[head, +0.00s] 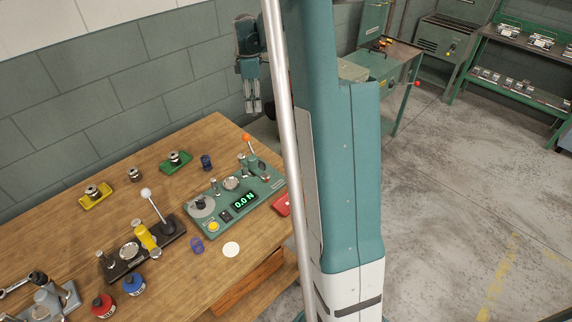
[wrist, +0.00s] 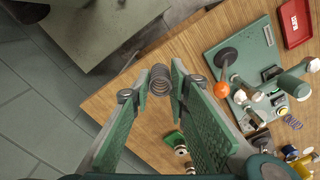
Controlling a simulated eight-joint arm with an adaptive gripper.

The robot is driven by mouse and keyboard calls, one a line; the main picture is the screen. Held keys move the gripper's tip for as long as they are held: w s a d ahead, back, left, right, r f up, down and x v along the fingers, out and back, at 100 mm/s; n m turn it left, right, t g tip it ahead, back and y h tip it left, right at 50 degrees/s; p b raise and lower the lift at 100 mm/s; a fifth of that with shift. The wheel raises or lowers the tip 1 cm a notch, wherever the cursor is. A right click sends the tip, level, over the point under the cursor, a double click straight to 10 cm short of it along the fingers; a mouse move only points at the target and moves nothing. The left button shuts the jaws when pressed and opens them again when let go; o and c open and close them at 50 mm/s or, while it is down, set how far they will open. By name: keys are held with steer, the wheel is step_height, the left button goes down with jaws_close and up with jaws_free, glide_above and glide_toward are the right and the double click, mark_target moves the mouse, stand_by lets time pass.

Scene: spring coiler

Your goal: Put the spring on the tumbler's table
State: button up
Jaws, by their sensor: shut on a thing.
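My gripper (wrist: 162,85) is shut on a dark coil spring (wrist: 159,80), held between the fingertips in the wrist view. In the head view my gripper (head: 252,105) hangs fingers down beyond the bench's back right edge; the spring is too small to make out there. A green stand with a brownish top (head: 404,54), which may be the tumbler's table, stands at the back, partly hidden by my column. A grey-green flat top (wrist: 105,30) shows at the upper left of the wrist view, apart from the spring; I cannot tell if it is the same stand.
The wooden bench (head: 150,190) carries a green force tester (head: 237,199) reading 0.0 N, a black lever press (head: 140,250), a yellow tray (head: 96,195), a green tray (head: 176,162) and a red tray (head: 283,204). A green shelf rack (head: 520,60) stands at the far right. The floor between is clear.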

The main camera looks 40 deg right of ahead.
steer(key=m+b, duration=0.2)
steer(key=b, duration=0.1)
glide_above(292, 160)
steer(key=s+a, duration=0.4)
step_height(292, 160, down, 28)
steer(key=shift+w+f, duration=0.2)
steer(key=shift+f, duration=0.05)
steer(key=shift+f+b, duration=0.5)
steer(key=shift+f, duration=2.6)
steer(key=shift+f, duration=0.1)
steer(key=shift+f+b, duration=0.35)
steer(key=shift+f, duration=1.45)
steer(key=shift+f, duration=0.15)
steer(key=o, duration=0.9)
